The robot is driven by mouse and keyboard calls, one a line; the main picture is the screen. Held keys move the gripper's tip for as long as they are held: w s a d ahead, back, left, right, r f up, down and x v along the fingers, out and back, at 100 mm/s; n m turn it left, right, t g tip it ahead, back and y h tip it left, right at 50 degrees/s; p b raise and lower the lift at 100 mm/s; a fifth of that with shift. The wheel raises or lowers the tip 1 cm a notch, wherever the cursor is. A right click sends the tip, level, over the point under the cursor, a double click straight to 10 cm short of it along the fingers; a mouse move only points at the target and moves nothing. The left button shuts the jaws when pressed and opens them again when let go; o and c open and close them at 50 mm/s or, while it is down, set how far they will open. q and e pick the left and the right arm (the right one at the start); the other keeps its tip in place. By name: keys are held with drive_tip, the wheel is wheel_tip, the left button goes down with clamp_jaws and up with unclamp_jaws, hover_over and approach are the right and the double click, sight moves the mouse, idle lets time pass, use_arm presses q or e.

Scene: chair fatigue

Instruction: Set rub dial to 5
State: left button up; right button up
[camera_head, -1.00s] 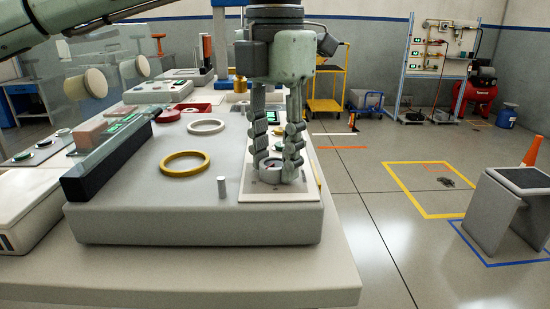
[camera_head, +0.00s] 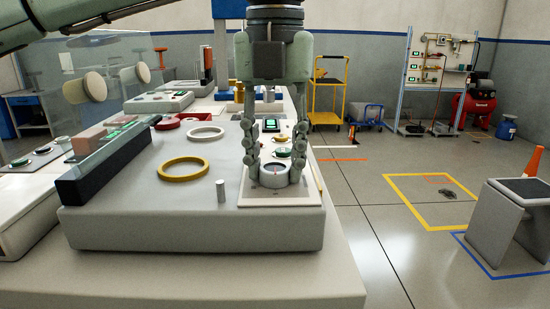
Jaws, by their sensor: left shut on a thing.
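The rub dial (camera_head: 274,175) is a short round knob with a dark rim and a pale face. It sits on a white square plate (camera_head: 281,195) at the right of the grey console (camera_head: 140,215). My left gripper (camera_head: 275,176) points straight down over it, one finger on each side, shut on the knob. The dial's face shows between the fingers, but its numbers are too small to read. My right gripper is not in view.
A yellow ring (camera_head: 183,169), a white ring (camera_head: 205,134) and a small grey peg (camera_head: 220,191) are on the console left of the gripper. A long black bar (camera_head: 105,170) stands at its left. A small green-lit display (camera_head: 271,125) shows behind the dial.

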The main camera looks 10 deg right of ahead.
sight(275, 167)
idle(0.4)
use_arm(q)
drive_tip(key=o, duration=1.2)
drive_tip(key=shift+c, duration=0.2)
drive_tip(key=shift+r, duration=0.15)
wheel_tip(275, 167, up, 12)
